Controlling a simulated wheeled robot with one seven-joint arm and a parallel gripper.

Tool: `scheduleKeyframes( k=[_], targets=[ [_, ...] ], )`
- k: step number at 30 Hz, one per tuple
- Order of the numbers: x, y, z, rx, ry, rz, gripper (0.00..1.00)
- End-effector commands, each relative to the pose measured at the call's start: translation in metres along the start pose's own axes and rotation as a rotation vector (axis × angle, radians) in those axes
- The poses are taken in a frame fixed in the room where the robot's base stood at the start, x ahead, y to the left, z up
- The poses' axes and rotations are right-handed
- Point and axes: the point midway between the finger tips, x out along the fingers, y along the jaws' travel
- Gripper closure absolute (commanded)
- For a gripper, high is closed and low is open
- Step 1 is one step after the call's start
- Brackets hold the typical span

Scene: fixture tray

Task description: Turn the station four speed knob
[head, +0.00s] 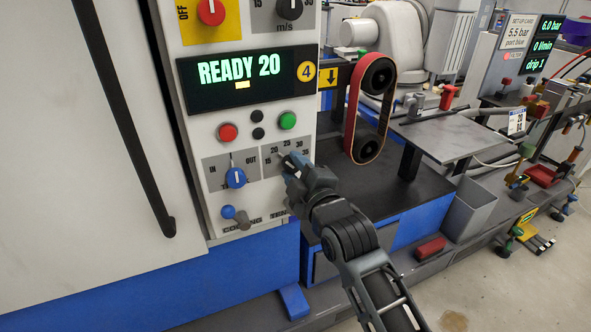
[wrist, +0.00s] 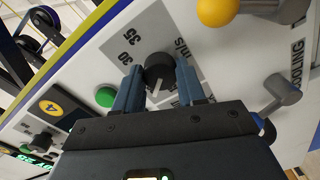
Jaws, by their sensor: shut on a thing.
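The station four speed knob (wrist: 160,70) is black and round with a white pointer line, on a grey scale plate marked 30, 35 and m/s in the wrist view. In the head view the scale plate (head: 270,158) reads 15 to 35, and my gripper (head: 292,165) covers the knob. My gripper's blue fingers (wrist: 159,78) are closed on opposite sides of the knob. The pointer runs down between the fingers; I cannot tell which number it points to. The display (head: 240,72) above reads READY 20 beside a yellow 4.
A green button (head: 288,121), red button (head: 228,132) and blue IN/OUT knob (head: 235,178) sit close by. A blue-tipped lever (head: 234,214) is below. In the wrist view a yellow ball lever (wrist: 218,11) and grey lever (wrist: 280,92) stick out. A belt sander (head: 370,108) stands right.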

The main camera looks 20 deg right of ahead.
Motion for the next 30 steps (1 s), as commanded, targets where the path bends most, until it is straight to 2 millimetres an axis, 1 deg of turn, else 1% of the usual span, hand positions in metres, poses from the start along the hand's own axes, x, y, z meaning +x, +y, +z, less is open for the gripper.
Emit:
scheduleKeyframes(
  k=[12,13,18,21,27,30],
  targets=[
    [-0.0001,-0.0012,-0.0009,-0.005,0.001,-0.002,0.91],
    [-0.0001,-0.0012,-0.0009,-0.005,0.001,-0.002,0.58],
    [-0.0001,-0.0009,-0.0006,-0.005,0.001,-0.002,0.42],
    [0.0,-0.0007,-0.0004,-0.005,0.001,-0.001,0.35],
    [-0.0004,-0.0004,-0.0002,-0.005,0.0,-0.001,0.35],
    [-0.0051,-0.001,0.0001,-0.004,0.0,-0.001,0.35]
  ],
)
